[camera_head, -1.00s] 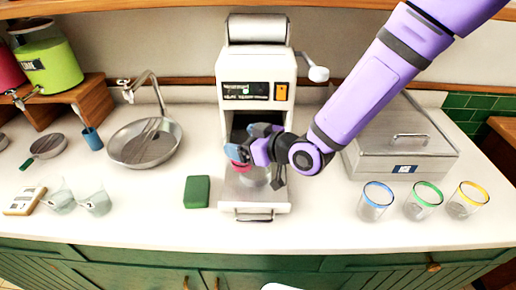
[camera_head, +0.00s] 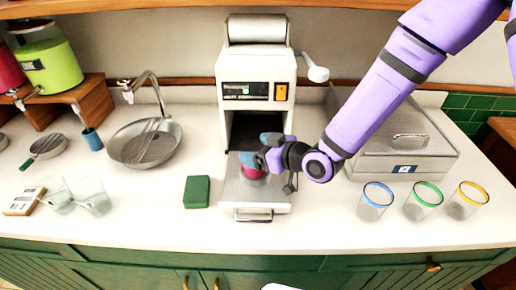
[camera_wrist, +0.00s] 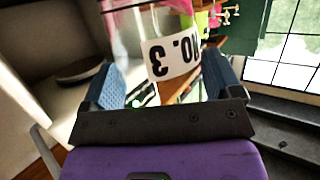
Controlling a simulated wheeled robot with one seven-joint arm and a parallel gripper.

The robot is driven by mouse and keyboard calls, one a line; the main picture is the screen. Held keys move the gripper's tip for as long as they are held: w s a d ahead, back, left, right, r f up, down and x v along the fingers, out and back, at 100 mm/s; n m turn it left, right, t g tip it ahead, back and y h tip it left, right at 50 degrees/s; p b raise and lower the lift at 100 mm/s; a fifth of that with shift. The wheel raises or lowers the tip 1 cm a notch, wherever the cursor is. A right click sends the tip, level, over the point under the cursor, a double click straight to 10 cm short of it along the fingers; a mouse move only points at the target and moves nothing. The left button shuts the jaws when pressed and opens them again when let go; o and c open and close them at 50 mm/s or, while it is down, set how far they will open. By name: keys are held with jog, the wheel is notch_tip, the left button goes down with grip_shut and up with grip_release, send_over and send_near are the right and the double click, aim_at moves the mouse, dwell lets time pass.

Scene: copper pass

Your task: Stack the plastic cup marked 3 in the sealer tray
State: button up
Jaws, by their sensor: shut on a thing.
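The plastic cup marked 3 is clear with a pink rim; its white label reading "NO. 3" fills the middle of the wrist view (camera_wrist: 174,58). My gripper (camera_head: 258,162) is shut on this cup, with one blue pad on each side of it in the wrist view. In the head view the cup's pink part (camera_head: 251,172) shows just below my fingers, over the sealer tray (camera_head: 236,196). The tray is the pale pulled-out platform at the front of the white sealer (camera_head: 232,92). I cannot tell whether the cup touches the tray or anything in it.
Two clear cups (camera_head: 97,199) stand at the left beside a small labelled block (camera_head: 24,201). A green block (camera_head: 197,191) lies left of the tray. Glasses with blue (camera_head: 376,202), green (camera_head: 423,202) and yellow (camera_head: 467,200) rims stand right. A metal lidded box (camera_head: 411,160) is behind them.

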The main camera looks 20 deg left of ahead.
jog(key=shift+f, duration=0.35)
jog(key=o, duration=0.8)
jog(key=shift+r, duration=0.2)
jog(key=shift+s+d+r, duration=0.1)
jog(key=shift+d+r, duration=0.15)
jog(key=v, duration=1.1)
jog(key=shift+s+d+r, duration=0.1)
jog(key=shift+d, duration=0.1)
